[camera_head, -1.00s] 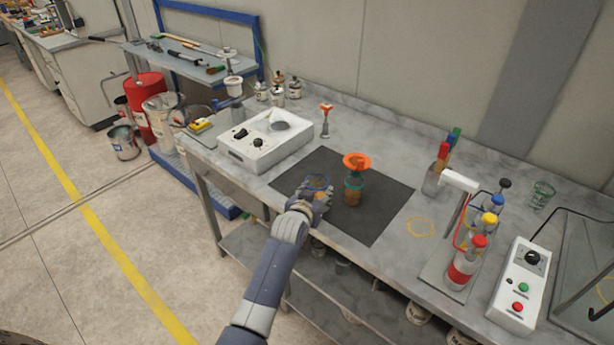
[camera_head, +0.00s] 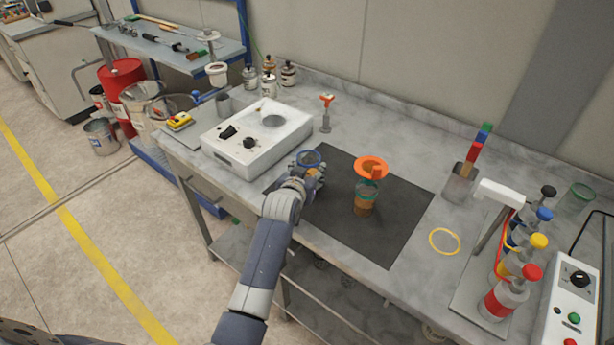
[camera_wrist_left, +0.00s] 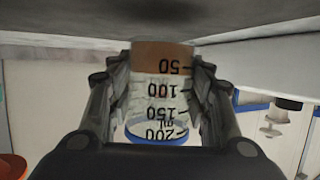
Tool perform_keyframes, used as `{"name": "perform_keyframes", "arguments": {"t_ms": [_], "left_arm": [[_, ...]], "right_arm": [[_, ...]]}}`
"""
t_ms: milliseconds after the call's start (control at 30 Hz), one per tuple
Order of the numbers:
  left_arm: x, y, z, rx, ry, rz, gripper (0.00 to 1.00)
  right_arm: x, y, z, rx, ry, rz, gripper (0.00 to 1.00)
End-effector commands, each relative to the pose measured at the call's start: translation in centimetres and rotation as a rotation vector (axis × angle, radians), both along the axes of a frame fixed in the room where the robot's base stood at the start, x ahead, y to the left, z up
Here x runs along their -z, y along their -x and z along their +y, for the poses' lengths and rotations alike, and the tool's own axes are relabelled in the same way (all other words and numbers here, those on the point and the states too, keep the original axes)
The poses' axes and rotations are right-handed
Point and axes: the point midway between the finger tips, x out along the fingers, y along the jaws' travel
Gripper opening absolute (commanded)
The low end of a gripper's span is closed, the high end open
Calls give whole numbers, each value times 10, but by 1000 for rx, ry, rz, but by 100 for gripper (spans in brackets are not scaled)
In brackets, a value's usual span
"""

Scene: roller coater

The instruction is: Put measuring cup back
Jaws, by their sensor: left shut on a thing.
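The measuring cup (camera_head: 309,157) is clear, with a blue rim and black markings. My left gripper (camera_head: 314,177) is shut on it, over the left edge of the dark mat (camera_head: 400,205). In the left wrist view the cup (camera_wrist_left: 160,88) sits between both fingers; its 50 to 200 numbers appear upside down, with brown content around the 50 mark. I cannot tell whether its base touches the mat. A yellow ring (camera_head: 445,241) marks the bench to the right of the mat. My right gripper is not in view.
A glass with brown content (camera_head: 364,205) and an orange funnel (camera_head: 371,168) stands on the mat, right of the cup. A white device (camera_head: 257,140) is left. Bottles with coloured caps (camera_head: 504,298) and a control box (camera_head: 570,300) stand right. The bench around the ring is clear.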

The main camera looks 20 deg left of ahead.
Motion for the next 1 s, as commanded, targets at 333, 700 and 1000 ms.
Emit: {"name": "perform_keyframes", "arguments": {"t_ms": [333,700,1000], "left_arm": [[22,6,-3,-1,-1,-1,18],[27,7,-3,-1,-1,1,60],[26,6,-3,-1,-1,0,67]], "right_arm": [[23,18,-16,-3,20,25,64],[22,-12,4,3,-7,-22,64],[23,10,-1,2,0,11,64]]}}
